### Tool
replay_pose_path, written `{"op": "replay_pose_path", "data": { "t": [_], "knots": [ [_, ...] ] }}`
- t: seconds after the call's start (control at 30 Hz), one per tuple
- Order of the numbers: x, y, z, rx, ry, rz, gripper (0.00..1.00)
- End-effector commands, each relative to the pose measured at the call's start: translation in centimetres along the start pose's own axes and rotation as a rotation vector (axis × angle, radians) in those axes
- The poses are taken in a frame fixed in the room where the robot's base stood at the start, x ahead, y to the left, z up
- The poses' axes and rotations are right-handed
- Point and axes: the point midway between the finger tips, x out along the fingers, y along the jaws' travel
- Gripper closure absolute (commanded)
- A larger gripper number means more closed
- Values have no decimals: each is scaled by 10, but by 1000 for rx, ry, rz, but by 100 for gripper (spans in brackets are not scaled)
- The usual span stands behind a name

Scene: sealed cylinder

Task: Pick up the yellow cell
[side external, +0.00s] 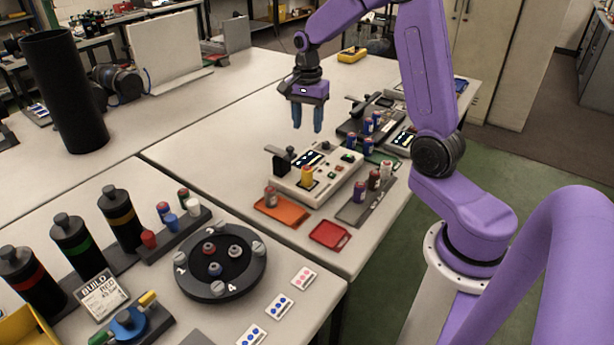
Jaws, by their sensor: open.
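The yellow cell (307,175) is a small upright cylinder with a yellow body and a darker top. It stands on the front left part of a beige tester box (336,172) with a dark display and buttons. My gripper (308,128) has two blue fingers pointing down. It is open and empty, above and behind the tester box. It is apart from the yellow cell.
An orange tray (281,209) holding a cell, a grey tray (352,214) with several cells and an empty red tray (330,236) lie in front. Blue cells (368,125) stand behind right. A black turntable (221,284) and dark bottles (73,238) stand left.

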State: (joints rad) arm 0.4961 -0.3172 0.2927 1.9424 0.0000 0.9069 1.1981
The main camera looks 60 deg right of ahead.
Motion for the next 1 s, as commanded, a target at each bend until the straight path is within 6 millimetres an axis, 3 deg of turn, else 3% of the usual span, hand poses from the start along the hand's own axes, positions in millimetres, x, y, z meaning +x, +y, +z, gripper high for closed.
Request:
{"op": "replay_pose_path", "data": {
  "t": [0.4,0.77,1.0],
  "knots": [
    [79,1,0,-4,-2,5,52],
    [106,0,0,-3,0,1,52],
    [137,-1,0,-5,-1,3,52]
  ]
}}
